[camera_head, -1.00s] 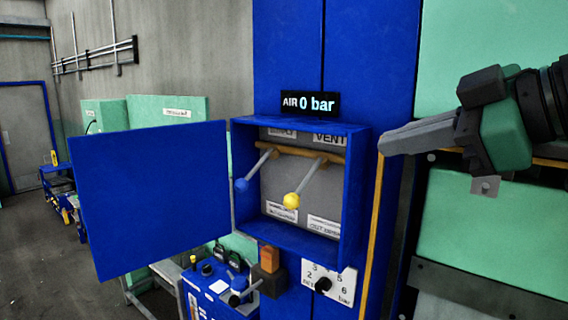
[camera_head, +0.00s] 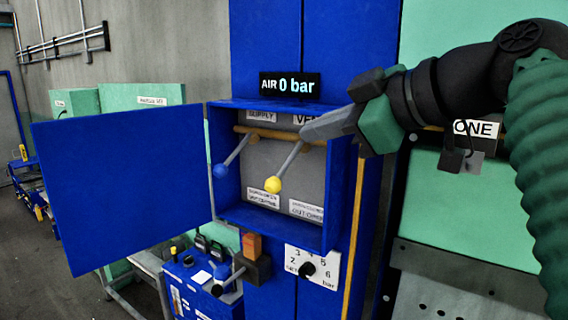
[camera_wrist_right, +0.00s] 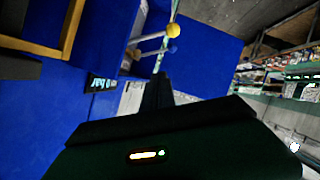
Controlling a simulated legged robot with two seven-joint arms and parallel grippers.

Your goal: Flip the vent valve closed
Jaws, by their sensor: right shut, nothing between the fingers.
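The vent valve lever has a yellow knob (camera_head: 272,185) and a grey rod that slants down and left from a brass pipe, under the partly covered VENT label. The supply lever with a blue knob (camera_head: 220,171) hangs to its left at a similar slant. Both are inside an open blue box (camera_head: 331,219). My right gripper (camera_head: 304,134) is shut and empty, its tips at the box's upper right opening, above and right of the yellow knob, seemingly apart from the lever. In the wrist view the yellow knob (camera_wrist_right: 173,30) shows beyond the fingers. My left gripper is not in view.
The box's blue door (camera_head: 125,190) stands open to the left. A display (camera_head: 290,86) above the box reads AIR 0 bar. A pressure dial (camera_head: 307,269) and an orange block (camera_head: 251,245) sit below the box. Green panels (camera_head: 455,205) stand to the right.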

